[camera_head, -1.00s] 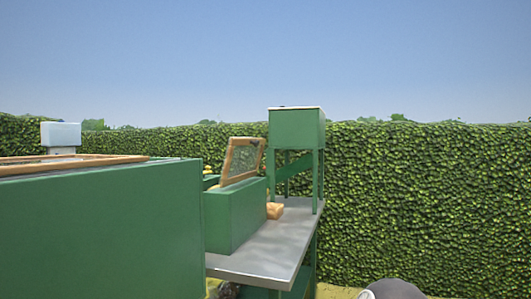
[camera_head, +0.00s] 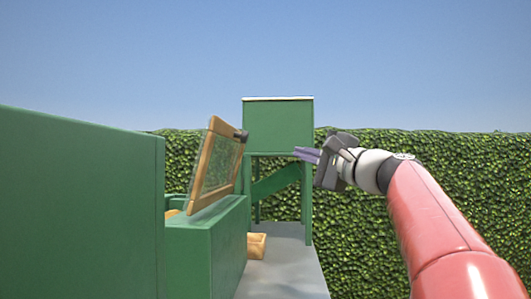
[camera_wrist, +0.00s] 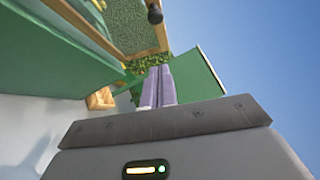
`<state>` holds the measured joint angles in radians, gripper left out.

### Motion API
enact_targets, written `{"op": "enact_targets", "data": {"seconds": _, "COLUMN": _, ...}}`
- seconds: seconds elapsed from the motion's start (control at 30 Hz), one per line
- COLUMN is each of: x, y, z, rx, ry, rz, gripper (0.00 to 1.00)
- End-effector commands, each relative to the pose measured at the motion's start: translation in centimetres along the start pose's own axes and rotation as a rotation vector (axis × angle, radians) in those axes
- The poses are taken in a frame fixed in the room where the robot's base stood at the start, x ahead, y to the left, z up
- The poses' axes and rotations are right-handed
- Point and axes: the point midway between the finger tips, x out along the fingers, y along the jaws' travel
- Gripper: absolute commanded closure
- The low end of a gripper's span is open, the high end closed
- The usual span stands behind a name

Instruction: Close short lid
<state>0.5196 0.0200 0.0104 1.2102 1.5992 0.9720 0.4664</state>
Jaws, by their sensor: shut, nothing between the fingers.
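The short lid (camera_head: 214,166) is a wood-framed panel with a see-through middle. It stands tilted open on the green box (camera_head: 215,245), with a dark knob on its upper right corner. In the wrist view the lid (camera_wrist: 130,22) shows at the top, with its dark knob near the frame edge. My gripper (camera_head: 299,154) is shut and empty, to the right of the lid and apart from it, at about the height of its upper part. Its purple-grey fingers (camera_wrist: 157,88) lie together in the wrist view.
A large green box (camera_head: 80,205) fills the left. A green stand (camera_head: 278,126) on legs is behind my gripper. A small wooden block (camera_head: 256,245) lies on the grey tabletop (camera_head: 285,270) beside the short box. A hedge (camera_head: 350,240) closes the back.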

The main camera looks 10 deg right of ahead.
Motion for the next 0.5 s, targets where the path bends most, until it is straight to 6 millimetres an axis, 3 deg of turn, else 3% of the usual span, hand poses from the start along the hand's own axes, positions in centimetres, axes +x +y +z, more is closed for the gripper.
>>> {"op": "enact_targets", "data": {"seconds": 0.17, "x": 2.5, "y": -0.2, "z": 0.1, "rx": 0.002, "ry": -0.004, "rz": 0.001, "gripper": 1.0}}
{"op": "enact_targets", "data": {"seconds": 0.5, "x": 9.8, "y": -0.2, "z": 0.2, "rx": 0.001, "ry": -0.004, "rz": 0.002, "gripper": 1.0}}
